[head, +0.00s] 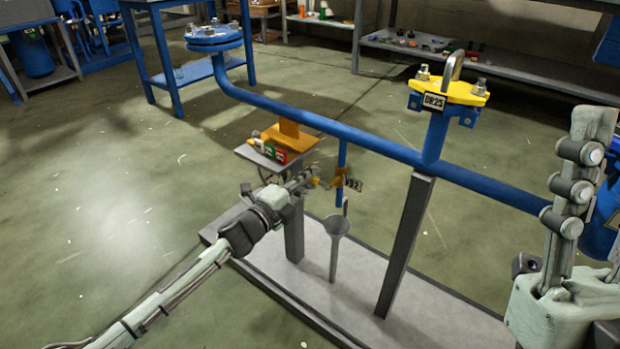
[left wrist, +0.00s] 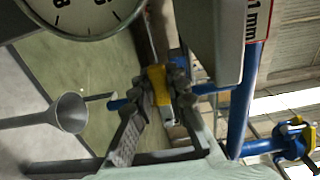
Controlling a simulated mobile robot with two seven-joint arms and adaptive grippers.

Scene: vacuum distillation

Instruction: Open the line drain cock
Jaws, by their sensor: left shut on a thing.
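The drain cock, with a yellow-orange handle (head: 336,179), sits on a thin blue drop pipe (head: 342,155) under the blue main line, beside a black-and-white tag (head: 354,185). My left gripper (head: 314,180) reaches it from the left. In the left wrist view the fingers (left wrist: 162,82) are shut on the yellow handle (left wrist: 158,85), which partly hides between them. A grey funnel (head: 336,226) stands below the drop pipe; it also shows in the left wrist view (left wrist: 70,113). Part of my right gripper (head: 580,170) shows at the right edge, with its fingertips unclear.
The blue line (head: 300,118) crosses above the left gripper. A grey post (head: 407,245) stands right of the funnel on a pale base (head: 355,290). A small shelf (head: 262,155) with coloured items is left of the cock. A gauge (left wrist: 85,12) is close in the wrist view.

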